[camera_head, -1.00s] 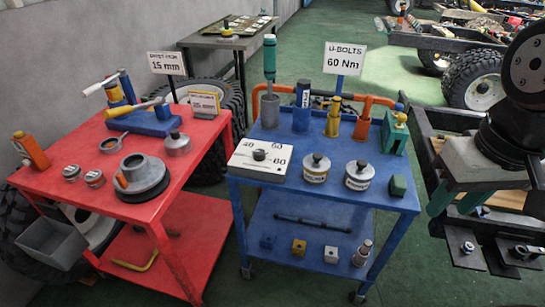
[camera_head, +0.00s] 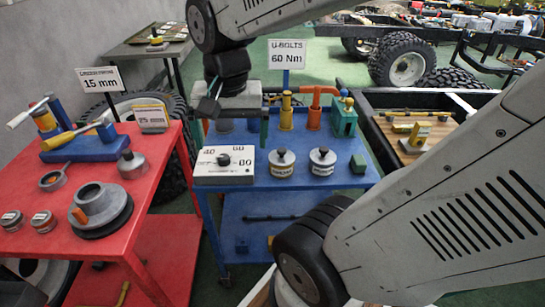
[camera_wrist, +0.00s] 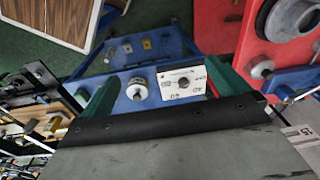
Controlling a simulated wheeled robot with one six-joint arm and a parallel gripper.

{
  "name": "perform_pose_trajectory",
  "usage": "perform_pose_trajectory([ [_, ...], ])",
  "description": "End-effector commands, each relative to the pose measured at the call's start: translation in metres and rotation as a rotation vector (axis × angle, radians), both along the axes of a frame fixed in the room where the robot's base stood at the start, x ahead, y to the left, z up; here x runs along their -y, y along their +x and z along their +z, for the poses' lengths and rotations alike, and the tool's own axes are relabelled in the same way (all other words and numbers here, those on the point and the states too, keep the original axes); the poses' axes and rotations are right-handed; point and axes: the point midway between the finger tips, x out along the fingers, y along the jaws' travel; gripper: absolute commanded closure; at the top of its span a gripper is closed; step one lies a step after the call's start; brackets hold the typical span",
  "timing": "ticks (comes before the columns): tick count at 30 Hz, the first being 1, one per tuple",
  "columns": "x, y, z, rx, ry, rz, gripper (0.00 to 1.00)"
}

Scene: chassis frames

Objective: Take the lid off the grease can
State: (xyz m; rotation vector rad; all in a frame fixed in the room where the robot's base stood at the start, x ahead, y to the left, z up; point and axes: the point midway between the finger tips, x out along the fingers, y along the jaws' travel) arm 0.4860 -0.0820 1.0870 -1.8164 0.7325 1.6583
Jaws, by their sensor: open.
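Two squat metal cans with dark-knobbed lids stand side by side on the blue cart: a left can with a yellowish label (camera_head: 282,165) and a right can with a pale label (camera_head: 322,162). A similar knobbed can (camera_head: 132,165) stands on the red cart. I cannot read which holds grease. All three lids are on. My gripper (camera_head: 235,128) hangs above the back left of the blue cart, behind the dial box, open and empty. In the wrist view its green fingers (camera_wrist: 160,78) frame the dial box and one blue-cart can (camera_wrist: 137,91), both apart from it.
The dial box (camera_head: 224,165) is left of the two cans. A green block (camera_head: 358,163) is to their right. Upright tools and an orange pipe (camera_head: 318,108) line the cart's back. The U-bolts sign (camera_head: 286,54) stands behind. My arm covers the lower right.

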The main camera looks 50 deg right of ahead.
Motion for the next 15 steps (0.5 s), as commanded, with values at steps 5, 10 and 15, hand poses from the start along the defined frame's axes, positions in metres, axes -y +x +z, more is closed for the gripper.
perform_pose_trajectory([
  [5, 0.071, 0.049, -0.034, -0.025, 0.046, -0.738, 0.00],
  [10, 0.149, 0.071, -0.078, -0.031, 0.077, -1.418, 0.00],
  [15, 0.212, 0.072, -0.119, -0.029, 0.094, -1.934, 0.00],
])
